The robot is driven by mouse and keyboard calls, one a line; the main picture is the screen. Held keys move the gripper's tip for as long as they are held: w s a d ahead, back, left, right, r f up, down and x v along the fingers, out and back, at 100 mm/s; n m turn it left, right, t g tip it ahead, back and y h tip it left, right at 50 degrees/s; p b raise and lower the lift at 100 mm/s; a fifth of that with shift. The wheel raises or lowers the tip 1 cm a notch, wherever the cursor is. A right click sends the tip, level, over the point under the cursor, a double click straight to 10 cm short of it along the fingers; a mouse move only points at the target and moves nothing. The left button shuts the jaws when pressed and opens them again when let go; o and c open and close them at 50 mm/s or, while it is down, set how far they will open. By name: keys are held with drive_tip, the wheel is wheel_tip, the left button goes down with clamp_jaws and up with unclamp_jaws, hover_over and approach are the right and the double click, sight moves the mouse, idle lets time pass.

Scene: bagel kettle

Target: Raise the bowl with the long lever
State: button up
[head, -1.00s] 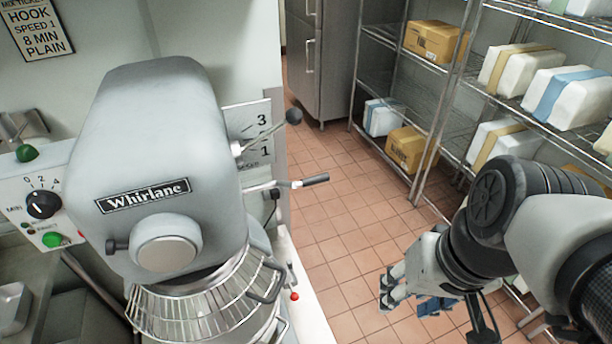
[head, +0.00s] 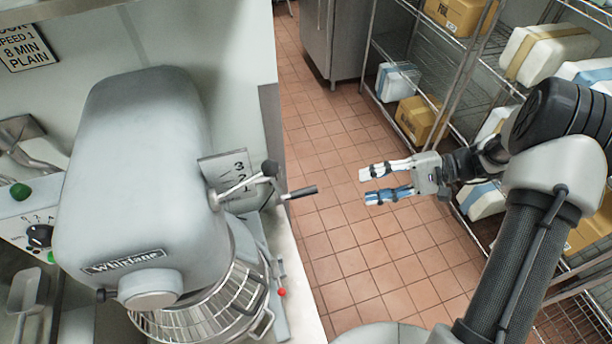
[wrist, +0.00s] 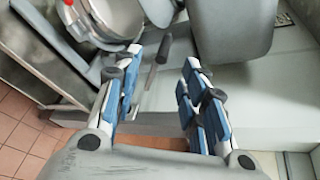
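The grey mixer (head: 140,180) stands at the left in the head view. The long lever with a black cylindrical grip (head: 301,192) sticks out from its right side, about level. My gripper (head: 376,184) is open and empty, to the right of the grip and apart from it, fingers pointing left at the mixer. In the wrist view the lever's dark grip (wrist: 156,68) shows ahead, between the lines of the two blue-padded fingers. The bowl (wrist: 112,18) shows at the top left of the wrist view. In the head view the wire guard (head: 200,312) mostly hides it.
A shorter lever with a ball knob (head: 269,168) sits just above and left of the long lever, by the numbered plate (head: 230,175). Wire shelving (head: 455,85) with boxes stands at the right. The tiled floor (head: 345,245) between is clear.

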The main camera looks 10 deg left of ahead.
sight(316, 191)
drive_tip(key=shift+m+t+y, duration=0.4)
drive_tip(key=shift+y, duration=0.3)
drive_tip(key=x, duration=0.5)
drive_tip(key=w+f+p+x, duration=0.1)
drive_tip(key=x, duration=0.5)
drive_tip(key=f+x, duration=0.1)
drive_tip(key=x, duration=0.5)
drive_tip(key=shift+w+d+p, duration=0.15)
drive_tip(key=shift+w+p, duration=0.05)
drive_tip(key=shift+p, duration=0.15)
drive_tip(key=shift+r, duration=0.1)
drive_tip(key=shift+c, duration=0.4)
clamp_jaws()
